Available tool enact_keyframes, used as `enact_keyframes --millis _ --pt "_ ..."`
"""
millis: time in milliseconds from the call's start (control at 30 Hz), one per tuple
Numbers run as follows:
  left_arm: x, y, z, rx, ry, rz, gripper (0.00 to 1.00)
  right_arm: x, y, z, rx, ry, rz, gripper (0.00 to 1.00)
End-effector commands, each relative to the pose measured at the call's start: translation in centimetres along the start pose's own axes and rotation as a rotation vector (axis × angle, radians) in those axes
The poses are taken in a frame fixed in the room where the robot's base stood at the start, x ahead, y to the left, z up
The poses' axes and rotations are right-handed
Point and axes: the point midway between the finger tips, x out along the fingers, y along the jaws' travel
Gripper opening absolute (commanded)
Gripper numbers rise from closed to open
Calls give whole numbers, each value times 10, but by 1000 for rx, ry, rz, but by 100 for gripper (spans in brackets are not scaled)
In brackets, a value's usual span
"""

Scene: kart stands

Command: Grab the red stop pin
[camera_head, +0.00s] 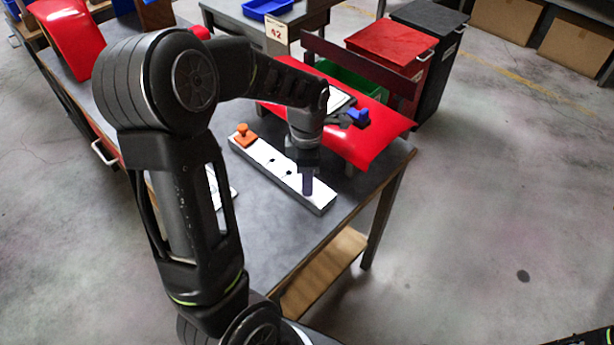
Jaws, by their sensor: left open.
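An orange-red pin (242,134) with a wide base stands upright at the far left end of a pale metal bar (262,157) on the dark workbench. It is the closest match I see to the red stop pin. The bar has several small dark holes or marks along its top. My left gripper (307,188) points down over the near right end of the bar, apart from the orange-red pin. It is open; its fingers are dark and small, and I cannot tell whether they touch the bar. My right gripper is not in view.
A curved red panel (385,132) with a blue object (357,116) on it lies just behind my left gripper. My left arm hides part of the workbench (265,235). Red (392,47) and black (432,24) bins stand behind.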

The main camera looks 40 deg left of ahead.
Motion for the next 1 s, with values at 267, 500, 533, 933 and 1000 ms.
enact_keyframes --millis 267,500,533,933,1000 --pt "0 0 0 0 0 0 41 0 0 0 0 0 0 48" --pt "0 0 0 0 0 0 21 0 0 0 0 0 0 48" --pt "0 0 0 0 0 0 19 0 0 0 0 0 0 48" --pt "0 0 0 0 0 0 0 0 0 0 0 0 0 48" --pt "0 0 0 0 0 0 0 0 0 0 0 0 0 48"
